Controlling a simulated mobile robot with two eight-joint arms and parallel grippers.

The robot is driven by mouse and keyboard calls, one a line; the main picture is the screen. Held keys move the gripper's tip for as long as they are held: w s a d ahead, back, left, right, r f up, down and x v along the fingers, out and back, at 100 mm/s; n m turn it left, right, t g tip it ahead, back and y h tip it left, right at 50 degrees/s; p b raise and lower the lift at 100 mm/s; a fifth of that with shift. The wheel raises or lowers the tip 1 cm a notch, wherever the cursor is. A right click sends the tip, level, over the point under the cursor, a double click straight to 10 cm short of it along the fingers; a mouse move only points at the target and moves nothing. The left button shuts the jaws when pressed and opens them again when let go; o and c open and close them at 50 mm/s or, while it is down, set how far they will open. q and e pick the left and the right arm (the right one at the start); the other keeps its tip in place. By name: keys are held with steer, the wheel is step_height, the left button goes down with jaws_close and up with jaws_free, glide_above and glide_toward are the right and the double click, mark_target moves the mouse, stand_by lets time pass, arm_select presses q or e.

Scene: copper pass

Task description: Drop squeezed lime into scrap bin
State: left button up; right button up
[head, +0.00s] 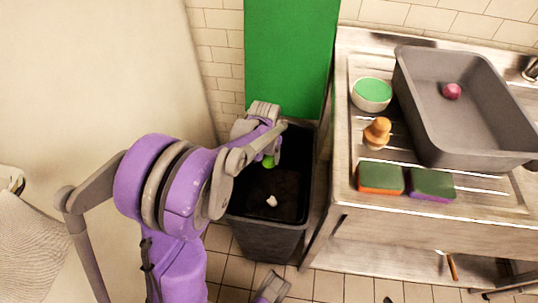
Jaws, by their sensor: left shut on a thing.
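My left gripper (266,150) reaches in from the left over the back part of the dark scrap bin (265,228). It is shut on the squeezed lime (268,161), a small bright green piece showing just below the fingers, above the bin's opening. The arm hides the bin's left rim and part of the lime. A small whitish scrap (272,201) lies inside the bin. A grey and purple part, seemingly my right gripper (270,288), shows at the bottom edge; its fingers are not clear.
A steel sink counter (350,212) stands right of the bin. It holds a grey tub (455,155) with a reddish ball (452,91), a green-topped bowl (371,95), a wooden knobbed item (377,133) and two sponges (380,178). A green panel (288,55) stands behind the bin.

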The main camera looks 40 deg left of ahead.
mark_target(267, 163)
arm_select(q)
steer(key=o, duration=1.4)
steer(key=shift+r, duration=0.1)
step_height(267, 163, up, 11)
steer(key=s+p, duration=0.1)
steer(key=p, duration=0.1)
steer(key=shift+s+d+f, duration=0.15)
steer(key=shift+d+f, duration=0.05)
